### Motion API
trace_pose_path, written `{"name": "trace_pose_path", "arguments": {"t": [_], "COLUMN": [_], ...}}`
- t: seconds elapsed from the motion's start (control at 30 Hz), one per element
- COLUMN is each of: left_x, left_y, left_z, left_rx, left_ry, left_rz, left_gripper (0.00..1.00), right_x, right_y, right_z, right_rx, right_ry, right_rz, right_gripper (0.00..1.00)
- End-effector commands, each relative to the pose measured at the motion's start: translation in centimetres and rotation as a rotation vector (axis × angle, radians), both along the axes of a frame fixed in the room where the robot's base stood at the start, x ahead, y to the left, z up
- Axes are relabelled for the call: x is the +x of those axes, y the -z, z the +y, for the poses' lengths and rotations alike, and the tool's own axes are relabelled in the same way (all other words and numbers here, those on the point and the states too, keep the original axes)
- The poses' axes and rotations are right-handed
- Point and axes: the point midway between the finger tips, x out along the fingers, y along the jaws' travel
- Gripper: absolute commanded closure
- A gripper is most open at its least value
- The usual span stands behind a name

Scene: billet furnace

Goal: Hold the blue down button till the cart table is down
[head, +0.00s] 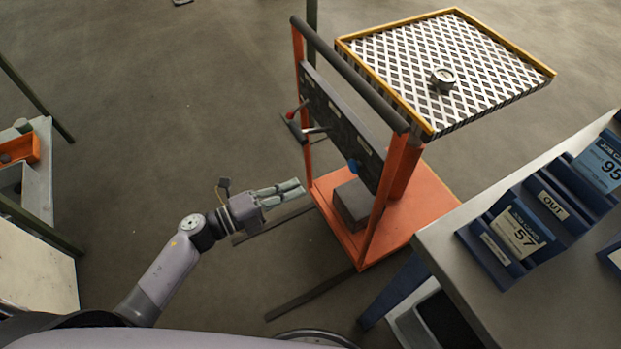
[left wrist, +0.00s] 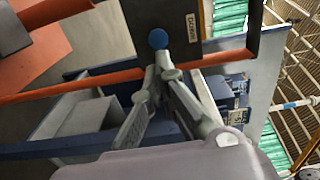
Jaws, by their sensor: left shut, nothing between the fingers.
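The orange cart (head: 430,210) stands right of centre in the head view, with its grated cart table (head: 410,60) raised high above the orange base. The blue down button (head: 354,166) is low on the cart's dark control panel (head: 335,120). In the left wrist view the blue button (left wrist: 157,39) sits beside a label (left wrist: 193,27) reading DOWN. My left gripper (head: 302,187) is shut and empty, left of the cart and pointing toward it. In the left wrist view its fingertips (left wrist: 160,65) show just below the button; in the head view they are apart from it. My right gripper is not in view.
A round metal piece (head: 443,78) lies on the cart table. A grey bench (head: 560,270) with blue card holders (head: 510,240) stands close to the cart on the right. An orange bar (left wrist: 90,80) crosses near my left fingers.

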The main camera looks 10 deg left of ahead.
Motion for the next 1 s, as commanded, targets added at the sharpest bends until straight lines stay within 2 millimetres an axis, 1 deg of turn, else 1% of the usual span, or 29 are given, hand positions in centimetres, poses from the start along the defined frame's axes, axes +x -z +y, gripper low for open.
{"name": "trace_pose_path", "arguments": {"t": [0.1,0.2,0.3,0.5,0.7,1.0], "left_x": [1.3,2.6,3.9,6.1,7.3,7.5], "left_y": [-0.1,-0.1,-0.1,0.1,0.1,0.0], "left_z": [-1.8,-3.6,-5.4,-8.4,-10.0,-10.4], "left_rx": [-0.004,-0.004,-0.004,-0.003,-0.002,0.0], "left_ry": [-0.001,0.0,0.0,0.0,-0.002,-0.002], "left_rz": [-0.002,-0.003,-0.002,-0.001,0.001,0.002], "left_gripper": [1.0,1.0,1.0,1.0,1.0,1.0], "right_x": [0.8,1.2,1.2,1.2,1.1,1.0], "right_y": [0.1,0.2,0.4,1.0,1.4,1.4], "right_z": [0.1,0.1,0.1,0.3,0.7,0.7], "right_rx": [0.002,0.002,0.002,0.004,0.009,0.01], "right_ry": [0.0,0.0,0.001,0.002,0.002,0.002], "right_rz": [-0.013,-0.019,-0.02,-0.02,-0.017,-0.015], "right_gripper": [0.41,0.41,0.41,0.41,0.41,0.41]}}
